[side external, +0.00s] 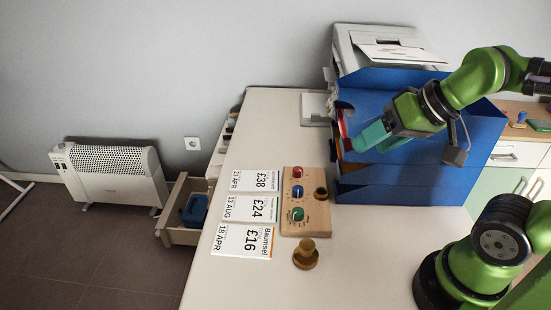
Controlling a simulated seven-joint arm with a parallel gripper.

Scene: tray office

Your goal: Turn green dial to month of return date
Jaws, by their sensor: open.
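The green dial (297,214) is the nearest of three dials on a wooden board (292,229) on the table. A blue dial (297,191) and a red dial (297,172) sit above it in the picture. The markings round the dials are too small to read. My gripper (366,139) is at the blue tray stack (372,177), up and right of the board and apart from the dials. Its jaws are open; what lies between or behind them is hidden.
A red item (343,124) shows at the tray opening. A printer (385,48) tops the stack. The front of the table is clear.

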